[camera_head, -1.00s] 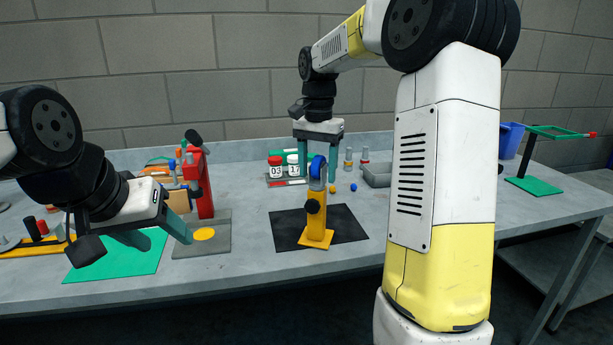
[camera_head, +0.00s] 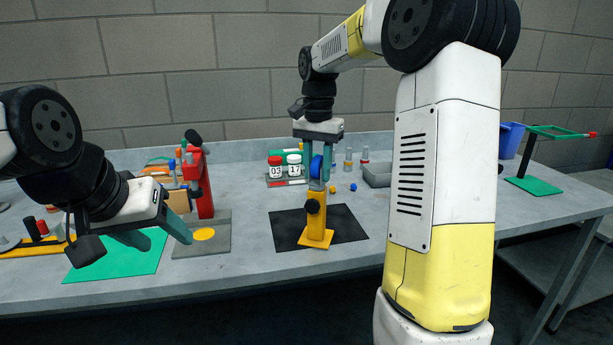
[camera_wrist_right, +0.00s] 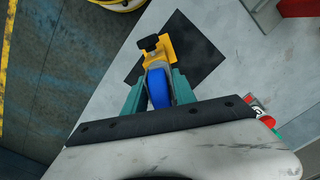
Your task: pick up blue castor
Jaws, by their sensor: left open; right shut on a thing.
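The blue castor (camera_head: 316,167) is at the top of the yellow stand (camera_head: 316,222) on the black mat (camera_head: 345,222). My right gripper (camera_head: 321,172) points down and is shut on the castor, with a teal finger on either side. In the right wrist view the blue castor (camera_wrist_right: 158,88) shows between the teal fingers, directly over the yellow stand (camera_wrist_right: 165,48). The frames do not clearly show whether the castor is apart from the stand. My left gripper (camera_head: 160,236) is open and empty above the green mat (camera_head: 118,258) at the left.
A red press-like fixture (camera_head: 204,186) stands on a grey plate (camera_head: 190,246) left of the stand. Two labelled jars, red-capped (camera_head: 275,168) and white-capped (camera_head: 294,166), stand behind it. A grey tray (camera_head: 377,174) lies to the right. The table's right part is fairly clear.

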